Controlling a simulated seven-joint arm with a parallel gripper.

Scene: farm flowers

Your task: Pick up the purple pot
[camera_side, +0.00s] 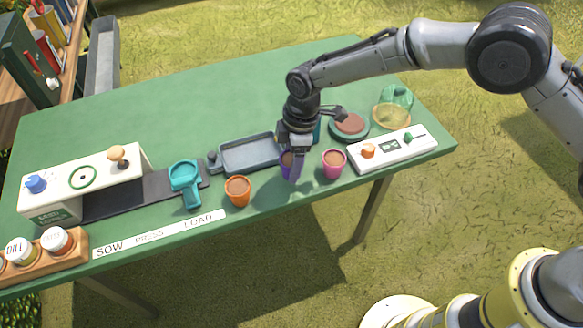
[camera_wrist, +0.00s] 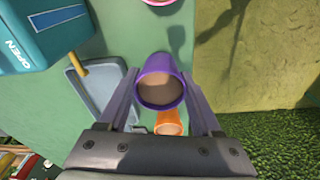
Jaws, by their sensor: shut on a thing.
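The purple pot (camera_wrist: 160,91) is between the two fingers of my gripper (camera_wrist: 161,105) in the wrist view, its brown-filled mouth facing the camera. In the side view my gripper (camera_side: 292,168) points down near the table's front edge and hides most of the purple pot (camera_side: 285,161). The fingers are shut on the pot. I cannot tell whether its base touches the table. An orange pot (camera_side: 238,191) stands to its left and a pink pot (camera_side: 333,165) to its right, both apart from it.
A grey tray (camera_side: 250,156) lies just behind the pots. A teal scoop-like tool (camera_side: 186,182) is at left, and a white panel (camera_side: 393,150) with an orange knob is at right. A teal box marked OPEN (camera_wrist: 42,35) is close by in the wrist view. The green table's back (camera_side: 200,105) is clear.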

